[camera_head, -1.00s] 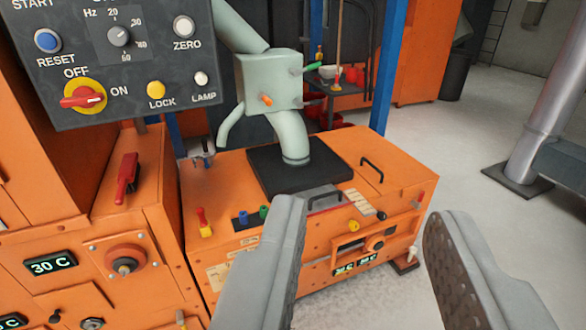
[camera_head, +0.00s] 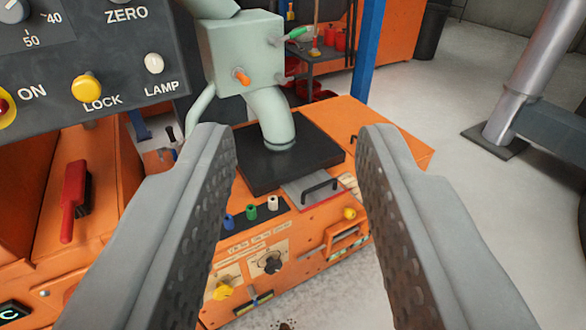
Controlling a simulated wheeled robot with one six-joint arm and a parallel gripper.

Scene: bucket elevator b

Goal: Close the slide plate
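A grey slide plate (camera_head: 302,192) with a black bar handle (camera_head: 321,190) sticks out from under the front edge of a black square plate (camera_head: 290,155) on top of the orange machine. A pale green pipe comes down onto the black plate. My gripper (camera_head: 297,135) is open and empty. Its two grey ribbed fingers frame the black plate and the slide plate in the picture. The handle appears between the fingers, nearer the right one. I cannot tell how far beyond the fingertips it lies. The fingers hide parts of the machine's left and right sides.
A pale green box (camera_head: 240,55) with an orange knob stands above the plate. A dark control panel (camera_head: 90,65) hangs at upper left. Blue, green and white knobs (camera_head: 250,212) line the machine's front edge.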

